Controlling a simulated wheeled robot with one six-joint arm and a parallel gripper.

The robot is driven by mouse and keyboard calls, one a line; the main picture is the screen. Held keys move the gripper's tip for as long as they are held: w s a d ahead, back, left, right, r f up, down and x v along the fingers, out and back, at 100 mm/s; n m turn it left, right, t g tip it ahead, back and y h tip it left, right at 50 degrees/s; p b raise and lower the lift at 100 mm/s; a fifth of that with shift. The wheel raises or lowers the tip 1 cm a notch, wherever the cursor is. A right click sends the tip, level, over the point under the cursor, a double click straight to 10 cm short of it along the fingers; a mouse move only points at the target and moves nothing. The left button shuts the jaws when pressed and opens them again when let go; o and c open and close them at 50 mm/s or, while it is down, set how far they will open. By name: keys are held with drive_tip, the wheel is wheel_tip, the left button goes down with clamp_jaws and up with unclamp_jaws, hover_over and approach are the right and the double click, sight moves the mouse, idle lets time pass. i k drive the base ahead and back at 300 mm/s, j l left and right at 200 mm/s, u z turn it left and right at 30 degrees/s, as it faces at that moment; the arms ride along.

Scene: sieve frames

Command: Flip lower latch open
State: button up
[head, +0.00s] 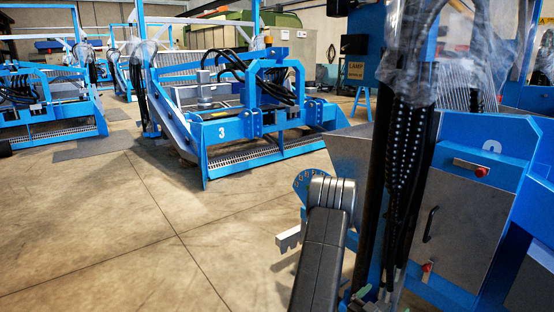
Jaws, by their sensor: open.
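The lower latch (427,268) is a small red-ended piece at the bottom left of the grey cabinet door (444,222), on the right side of the head view. It is partly behind dark hoses, and whether it is open or shut is too small to tell. An upper latch (472,167) with a red end sits on a silver bar at the door's top. My grey arm rises from the bottom centre, left of the door. I cannot make out my gripper's jaws, which seem hidden behind the arm.
Dark hoses and a black post (385,170), wrapped above in clear plastic, stand between my arm and the door. A black handle (430,224) is on the door. A notched silver piece (289,238) juts out left of my arm. Open floor (130,230) lies left.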

sight(427, 268)
drive_tip(key=u, duration=1.1)
drive_tip(key=k+l, duration=1.6)
drive_tip(key=i+j+z, duration=0.2)
drive_tip(key=l, duration=0.2)
drive_tip(key=i+z, duration=0.05)
